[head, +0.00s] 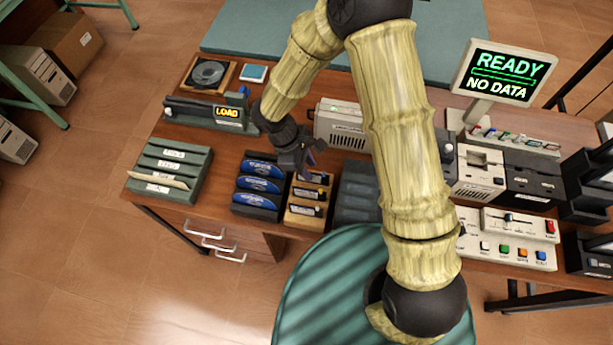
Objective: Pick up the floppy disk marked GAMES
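A light wooden rack (306,219) on the desk holds several dark floppy disks (307,211) with pale labels, one behind another. The print on the labels is too small to read, so I cannot tell which disk is marked GAMES. My gripper (304,170) points down at the back end of this rack, close to or over its rearmost slot. The fingers are dark and small here. I cannot tell whether they are apart, or whether they touch or hold a disk. My arm hides part of the desk to the right of the rack.
Left of the rack is a dark holder (256,200) with blue discs, then a grey-green file tray (166,178). Dark slotted boxes (356,197) stand close on the right. A LOAD unit (210,113) stands behind. A screen (503,73) reads READY, NO DATA.

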